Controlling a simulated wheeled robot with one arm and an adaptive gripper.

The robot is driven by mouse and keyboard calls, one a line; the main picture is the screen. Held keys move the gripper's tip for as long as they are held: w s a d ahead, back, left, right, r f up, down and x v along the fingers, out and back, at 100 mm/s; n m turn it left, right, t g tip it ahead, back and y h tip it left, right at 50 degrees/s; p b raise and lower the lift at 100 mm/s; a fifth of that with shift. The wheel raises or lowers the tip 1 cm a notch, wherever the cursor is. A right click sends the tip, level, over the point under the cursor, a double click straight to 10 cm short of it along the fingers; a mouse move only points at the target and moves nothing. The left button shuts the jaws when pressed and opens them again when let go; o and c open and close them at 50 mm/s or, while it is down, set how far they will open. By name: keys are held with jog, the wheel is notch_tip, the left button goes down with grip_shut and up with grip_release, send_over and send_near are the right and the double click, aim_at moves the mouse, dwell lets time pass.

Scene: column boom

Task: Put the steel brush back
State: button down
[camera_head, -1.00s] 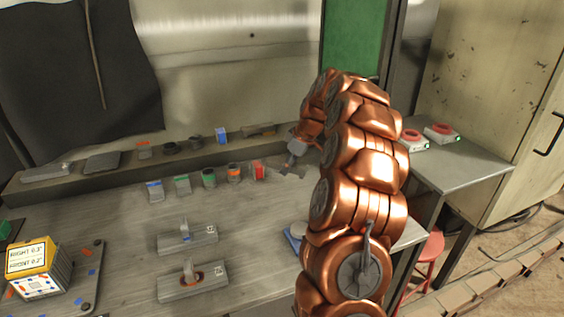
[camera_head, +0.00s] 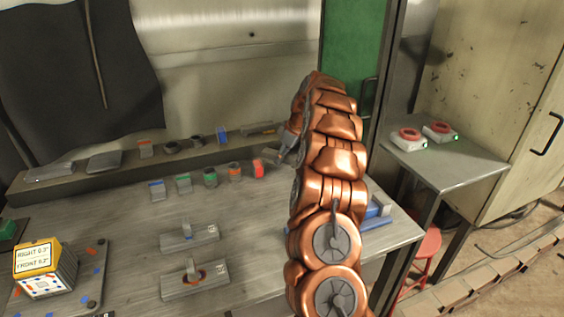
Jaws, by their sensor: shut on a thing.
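My gripper (camera_head: 279,156) is at the end of my copper arm, over the back of the workbench (camera_head: 120,235), just in front of the raised shelf. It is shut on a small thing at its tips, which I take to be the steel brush. The brush is too small and too covered to make out its shape. My arm hides the bench to the right of the gripper.
Several small coloured holders, among them a red one (camera_head: 258,169), stand in a row left of the gripper. Two grey plates with upright parts (camera_head: 190,238) lie in front. A yellow-topped box (camera_head: 42,268) stands at left. Blue items (camera_head: 376,212) lie right of my arm.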

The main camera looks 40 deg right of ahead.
aim_at(282, 171)
notch_tip(282, 171, down, 2)
jog(key=shift+s+p, duration=0.1)
jog(key=shift+p, duration=0.35)
jog(key=shift+f, duration=0.35)
jog(key=shift+f, duration=0.15)
jog(key=c, duration=0.7)
grip_release()
jog(key=b+v, duration=0.2)
jog(key=v, duration=1)
jog(key=shift+b, duration=0.3)
